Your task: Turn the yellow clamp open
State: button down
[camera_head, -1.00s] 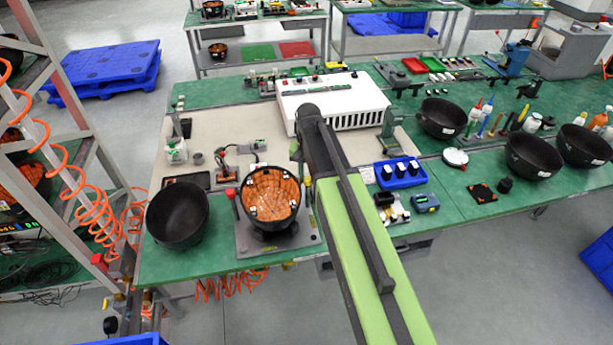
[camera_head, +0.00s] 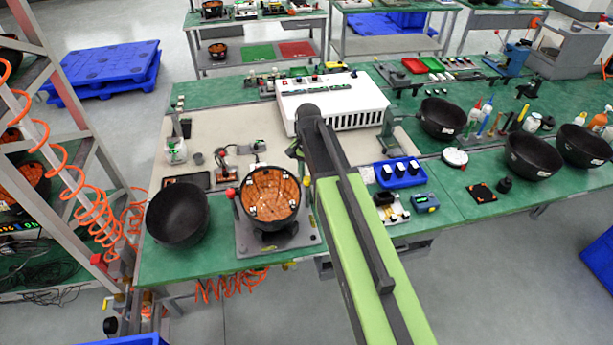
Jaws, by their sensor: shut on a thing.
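The fixture on the green bench has a grey base plate (camera_head: 308,236) and holds a black bowl with an orange inside (camera_head: 270,197). The yellow clamp (camera_head: 307,181) shows only as a small yellow spot at the fixture's right side, beside the bowl's rim. A red-knobbed clamp (camera_head: 231,192) stands at the left side. My gripper (camera_head: 300,164) is at the yellow clamp, just left of my dark and green arm, and is shut on it. The fingertips are small and partly hidden, so the exact grip and the clamp's angle are hard to see.
An empty black bowl (camera_head: 178,214) stands left of the fixture. A white box (camera_head: 345,105) stands behind my arm. A blue tray (camera_head: 401,179) and a small blue device (camera_head: 425,203) lie to the right. Coiled orange hoses (camera_head: 85,190) hang at the left.

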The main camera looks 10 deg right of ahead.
aim_at(308, 178)
jog(key=c, duration=1.1)
grip_release()
jog(key=shift+c, duration=0.2)
notch_tip(308, 178, up, 18)
jog(key=p, duration=1.7)
jog(key=shift+f, duration=0.25)
